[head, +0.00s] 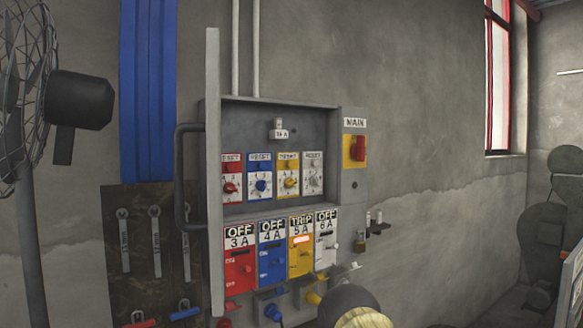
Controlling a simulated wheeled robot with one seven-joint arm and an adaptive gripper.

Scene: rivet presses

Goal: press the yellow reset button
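An open grey electrical cabinet (275,207) hangs on the wall in the head view. The yellow reset button (290,183) is third from the left, on a plate whose small lettering is blurred. Below it is the yellow breaker (301,262), labelled TRIP 5 A, with a bright strip near its top. The red, blue and white breakers beside it read OFF. My gripper is not in view, and nothing covers the yellow button.
The cabinet door (214,170) stands open at left, edge-on, with a dark handle (184,180). A red MAIN switch (357,149) is at right. A fan (35,100) and a tool board (150,245) stand left. A dark rounded shape (345,302) fills the bottom middle.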

